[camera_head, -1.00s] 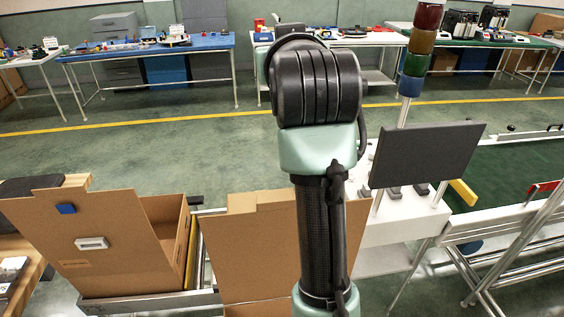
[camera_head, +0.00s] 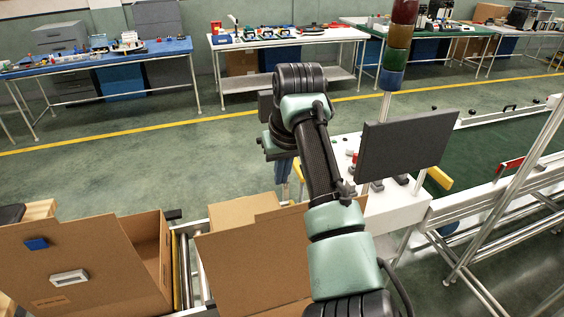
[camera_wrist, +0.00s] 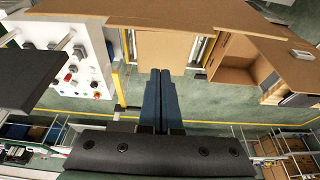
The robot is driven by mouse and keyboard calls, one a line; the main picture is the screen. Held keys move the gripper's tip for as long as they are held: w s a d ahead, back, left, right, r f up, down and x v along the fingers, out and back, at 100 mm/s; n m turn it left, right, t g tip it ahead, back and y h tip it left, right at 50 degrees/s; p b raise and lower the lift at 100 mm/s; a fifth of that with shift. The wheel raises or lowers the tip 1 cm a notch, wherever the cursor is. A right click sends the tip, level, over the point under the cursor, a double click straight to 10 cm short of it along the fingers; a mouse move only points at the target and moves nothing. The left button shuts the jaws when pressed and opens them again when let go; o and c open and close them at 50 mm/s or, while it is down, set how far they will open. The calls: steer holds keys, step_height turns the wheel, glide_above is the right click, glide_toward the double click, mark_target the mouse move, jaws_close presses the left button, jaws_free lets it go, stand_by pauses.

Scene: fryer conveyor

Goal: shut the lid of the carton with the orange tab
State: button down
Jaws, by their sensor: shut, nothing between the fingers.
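A brown carton stands in the middle of the head view, its raised lid (camera_head: 245,262) facing me. My arm crosses in front of its right side. I see no orange tab in any view; that part may be hidden.
A second open carton (camera_head: 85,262) with a blue tab (camera_head: 36,244) and white label (camera_head: 69,277) stands left. A white control box (camera_head: 392,200) and dark screen (camera_head: 408,141) are close on the right. Rollers (camera_head: 187,268) run between the cartons. Open floor lies behind.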

steer(key=shift+s+d+f+p, duration=0.1)
steer(key=shift+s+f+p, duration=0.25)
steer(key=shift+f+p, duration=0.3)
steer(key=shift+s+d+f+p, duration=0.1)
steer(key=shift+s+f+p, duration=0.3)
steer(key=shift+f, duration=0.45)
steer(key=shift+s+d+f+p, duration=0.1)
steer(key=shift+s+f+p, duration=0.2)
steer(key=shift+f+p, duration=0.4)
steer(key=shift+s+f, duration=0.1)
steer(key=shift+s, duration=0.05)
steer(key=shift+d+f, duration=0.1)
